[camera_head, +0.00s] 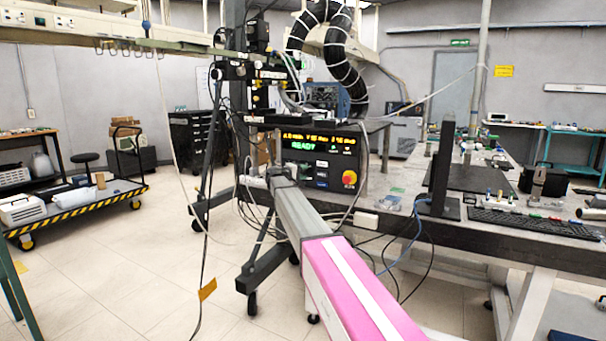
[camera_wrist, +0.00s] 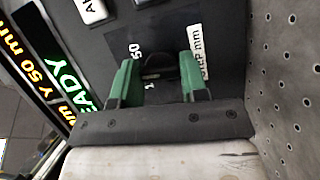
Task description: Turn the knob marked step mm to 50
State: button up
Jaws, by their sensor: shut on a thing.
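The step mm knob (camera_wrist: 158,66) is a dark round knob on the dark panel, between my gripper's green fingertips in the wrist view. My gripper (camera_wrist: 158,78) is shut on it, one finger on each side. A "50" mark shows above left of the knob, a "1" mark shows just below it, and the "step mm" label (camera_wrist: 196,48) is at its right. I cannot tell which mark the knob points to. In the head view my gripper (camera_head: 281,174) reaches the lower left of the control box (camera_head: 322,182), and the knob is hidden there.
The box's display (camera_head: 310,144) reads READY in green under a yellow line. A red stop button (camera_head: 349,178) sits at the box's right. White buttons (camera_wrist: 92,10) lie above the knob in the wrist view. A perforated grey surface (camera_wrist: 288,85) stands close at the right.

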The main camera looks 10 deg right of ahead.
jog(key=m+y, duration=0.1)
jog(key=m, duration=0.2)
jog(key=shift+s+y, duration=0.1)
jog(key=shift+y, duration=0.2)
jog(key=shift+m+y, duration=0.6)
jog(key=shift+m, duration=0.8)
jog(key=o, duration=0.9)
jog(key=shift+r, duration=0.1)
jog(key=v, duration=1)
jog(key=shift+s+a+r, duration=0.2)
jog(key=shift+a, duration=0.05)
